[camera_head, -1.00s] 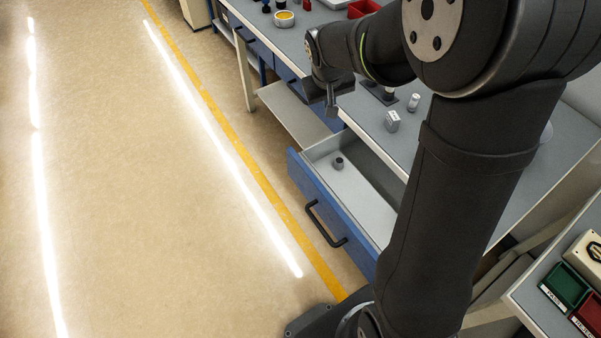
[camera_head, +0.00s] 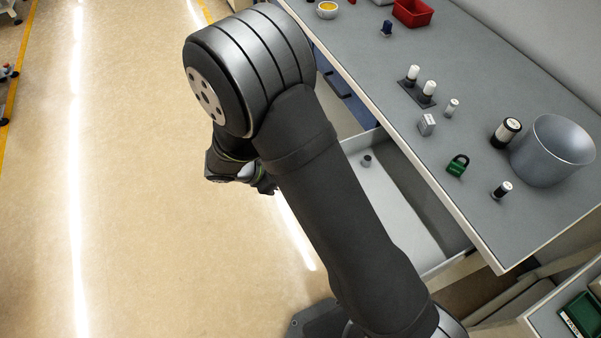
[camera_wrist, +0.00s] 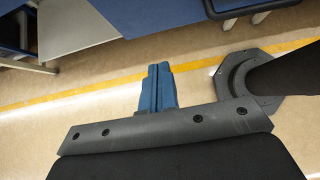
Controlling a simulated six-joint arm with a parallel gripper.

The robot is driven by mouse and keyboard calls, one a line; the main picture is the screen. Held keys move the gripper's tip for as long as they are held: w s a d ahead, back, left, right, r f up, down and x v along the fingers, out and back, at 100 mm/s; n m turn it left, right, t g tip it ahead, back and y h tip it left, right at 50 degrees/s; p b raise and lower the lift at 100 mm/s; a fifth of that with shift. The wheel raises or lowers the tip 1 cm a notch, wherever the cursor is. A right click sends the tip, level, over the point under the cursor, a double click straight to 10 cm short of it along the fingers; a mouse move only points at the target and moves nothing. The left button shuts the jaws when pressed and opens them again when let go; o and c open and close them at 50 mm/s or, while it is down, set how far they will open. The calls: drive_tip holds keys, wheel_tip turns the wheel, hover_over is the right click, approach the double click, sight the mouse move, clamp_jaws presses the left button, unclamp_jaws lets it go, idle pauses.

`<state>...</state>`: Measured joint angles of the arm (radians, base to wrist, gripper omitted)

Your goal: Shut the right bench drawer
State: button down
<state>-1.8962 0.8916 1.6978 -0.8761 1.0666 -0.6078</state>
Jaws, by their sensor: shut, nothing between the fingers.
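The right bench drawer (camera_head: 405,215) stands open under the bench top in the head view, with a small dark cylinder (camera_head: 366,160) inside. Its front is hidden behind my arm there. The wrist view shows a blue drawer front (camera_wrist: 165,14) along the top edge, with a dark bar handle (camera_wrist: 262,12) at the upper right. My gripper (camera_wrist: 159,68) is shut and empty, its blue fingers over the floor, apart from the drawer front. In the head view my gripper (camera_head: 266,184) is partly hidden by my arm, on the floor side of the drawer.
The bench top (camera_head: 480,130) holds a metal bowl (camera_head: 553,150), a green padlock (camera_head: 458,165), a red bin (camera_head: 412,12) and several small cylinders. The floor (camera_head: 150,200) left of my arm is clear. My dark round base (camera_wrist: 245,80) shows right in the wrist view.

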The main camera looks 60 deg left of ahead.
drive_tip(key=w+f, duration=0.6)
drive_tip(key=w, duration=0.4)
drive_tip(key=shift+w, duration=0.2)
drive_tip(key=shift+w+f, duration=0.1)
drive_tip(key=w, duration=2.3)
drive_tip(key=shift+w, duration=0.65)
drive_tip(key=shift+w, duration=0.1)
